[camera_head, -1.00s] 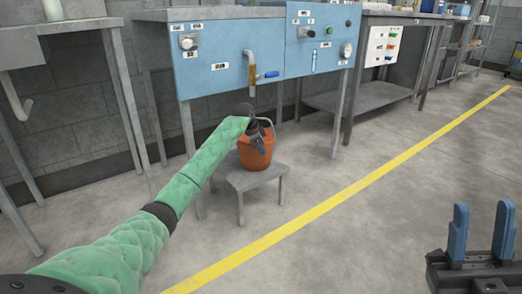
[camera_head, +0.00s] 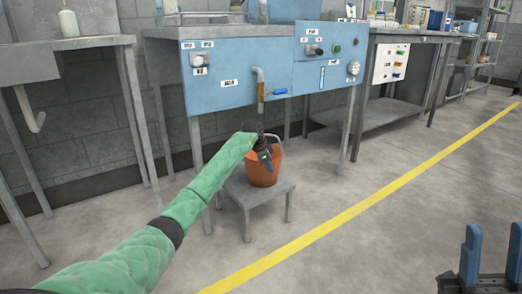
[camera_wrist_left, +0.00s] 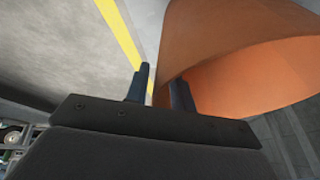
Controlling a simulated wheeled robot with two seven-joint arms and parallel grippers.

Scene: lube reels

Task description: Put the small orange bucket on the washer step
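The small orange bucket (camera_head: 261,175) stands upright on a low grey step (camera_head: 247,199) beneath the pipe of the blue washer (camera_head: 215,85). Its raised grey handle shows in the head view. My left gripper (camera_head: 268,160) points down at the bucket's rim. In the left wrist view the bucket (camera_wrist_left: 215,45) fills the upper right, and the left gripper's fingers (camera_wrist_left: 160,85) stand apart, one outside the bucket's wall and the other overlapping its rim. Contact with the wall cannot be told. My right gripper (camera_head: 492,255) is open and empty at the lower right.
A grey table (camera_head: 85,42) with a white bottle stands at the left. A grey workbench (camera_head: 405,38) with a control panel stands right of the washer. A yellow floor line (camera_head: 350,212) crosses in front, with open floor around it.

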